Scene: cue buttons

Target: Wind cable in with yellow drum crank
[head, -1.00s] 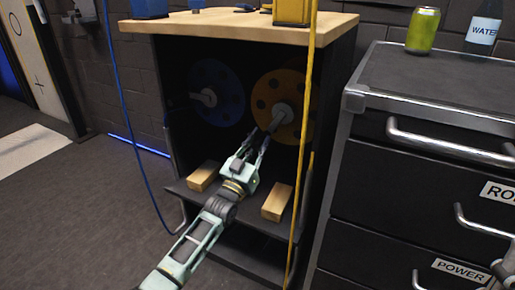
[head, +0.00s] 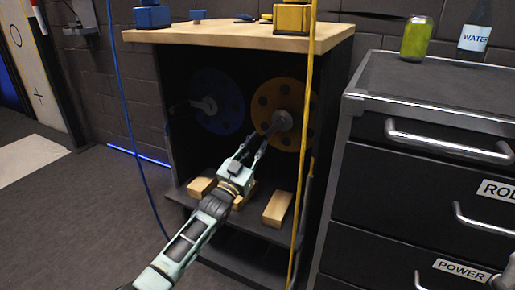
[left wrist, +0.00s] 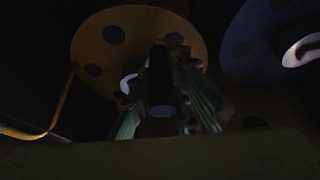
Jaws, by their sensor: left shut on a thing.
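The yellow drum (head: 300,100) is a disc with round holes inside the dark open cabinet. Its pale hub (head: 282,121) faces me. My left gripper (head: 264,142) reaches in from the lower left, just below and left of the hub. In the left wrist view my left gripper (left wrist: 165,105) is shut around the dark, rod-like crank handle (left wrist: 160,80), in front of the yellow drum (left wrist: 115,40). The yellow cable (head: 302,160) hangs down the cabinet's right front side. My right gripper is not clearly in view.
The blue drum (head: 222,110) with its own crank sits left of the yellow one. A blue cable (head: 130,130) hangs at the left. Wooden blocks (head: 277,208) lie on the shelf below. A drawer cabinet (head: 420,170) with handles stands close on the right.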

